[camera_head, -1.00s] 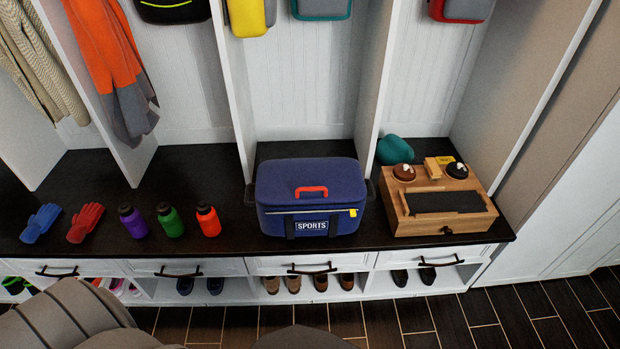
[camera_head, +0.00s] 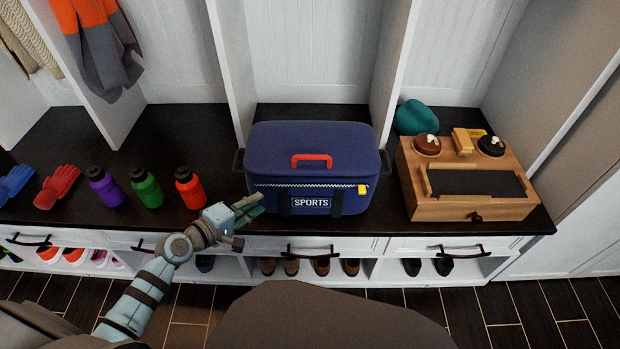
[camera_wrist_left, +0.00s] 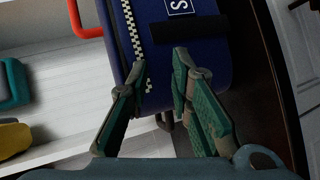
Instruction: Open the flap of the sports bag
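The blue sports bag (camera_head: 313,165) stands upright on the dark bench, its flap closed. It has a red handle (camera_head: 312,160) on top, a zipper line along the front with a yellow pull (camera_head: 362,189) at the right end, and a SPORTS label (camera_head: 311,203). My left gripper (camera_head: 256,203) is in front of the bag's lower left corner. In the left wrist view my left gripper (camera_wrist_left: 160,75) is open, its fingers apart near the bag's end (camera_wrist_left: 205,40) and zipper (camera_wrist_left: 131,30), with nothing held. My right gripper is out of view.
Three bottles, purple (camera_head: 105,187), green (camera_head: 146,189) and red (camera_head: 189,187), stand left of the bag. A wooden box (camera_head: 468,207) stands to its right. White dividers (camera_head: 232,70) rise behind. Drawer handles (camera_head: 310,252) project below the bench edge.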

